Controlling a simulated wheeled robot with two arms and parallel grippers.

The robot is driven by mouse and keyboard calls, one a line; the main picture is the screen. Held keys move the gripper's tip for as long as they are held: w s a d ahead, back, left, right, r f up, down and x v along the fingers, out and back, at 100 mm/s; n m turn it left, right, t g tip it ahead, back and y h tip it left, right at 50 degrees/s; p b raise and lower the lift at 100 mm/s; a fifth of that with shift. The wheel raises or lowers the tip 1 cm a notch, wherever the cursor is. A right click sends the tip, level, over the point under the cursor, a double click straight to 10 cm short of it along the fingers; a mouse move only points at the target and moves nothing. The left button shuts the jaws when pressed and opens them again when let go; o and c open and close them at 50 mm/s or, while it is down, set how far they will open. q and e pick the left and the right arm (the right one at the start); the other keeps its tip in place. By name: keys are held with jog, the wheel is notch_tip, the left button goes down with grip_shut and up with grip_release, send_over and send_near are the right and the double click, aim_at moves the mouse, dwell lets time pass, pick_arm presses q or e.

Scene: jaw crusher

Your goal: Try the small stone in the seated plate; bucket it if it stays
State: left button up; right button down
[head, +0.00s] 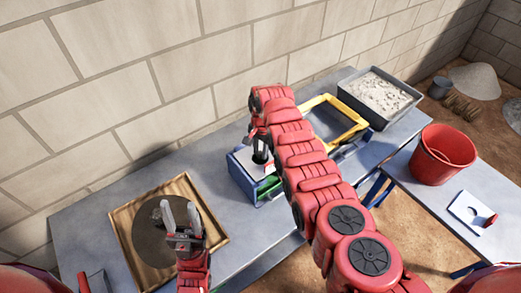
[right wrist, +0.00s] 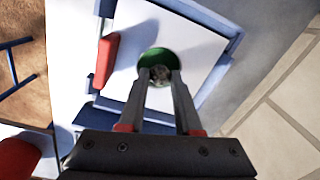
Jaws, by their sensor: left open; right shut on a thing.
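The seated plate (head: 240,160) is white with a round hole, on a blue frame on the bench. The right wrist view shows the plate (right wrist: 128,70) close up, with a red handle and green inside the hole (right wrist: 147,60). My right gripper (right wrist: 160,80) is shut on a small grey stone (right wrist: 160,73) at the hole; how deep the stone sits is unclear. My left gripper (head: 180,214) is open and empty above the wooden tray (head: 122,222). The red bucket (head: 447,165) stands on the right-hand table.
A dark stone (head: 157,214) lies on the tray's round dark mat, partly behind my left gripper. A second white plate (head: 468,211) with a hole lies near the bucket. A yellow frame (head: 347,108) and a grey bin of gravel (head: 380,94) stand behind my right arm.

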jog(key=c, duration=0.5)
grip_release()
jog(key=shift+r+b, duration=0.3)
jog(key=shift+r, duration=0.55)
notch_tip(320, 180, up, 6)
jog(key=b, duration=0.2)
jog(key=shift+s+d+b, duration=0.1)
jog(key=shift+d+b, duration=0.05)
jog(key=shift+b, duration=0.2)
jog(key=shift+s+d+r+p, duration=0.1)
jog(key=shift+d+r+p, duration=0.05)
jog(key=shift+r+p, duration=2.3)
jog(key=shift+s+d+r+p, duration=0.1)
jog(key=shift+r+p, duration=2.35)
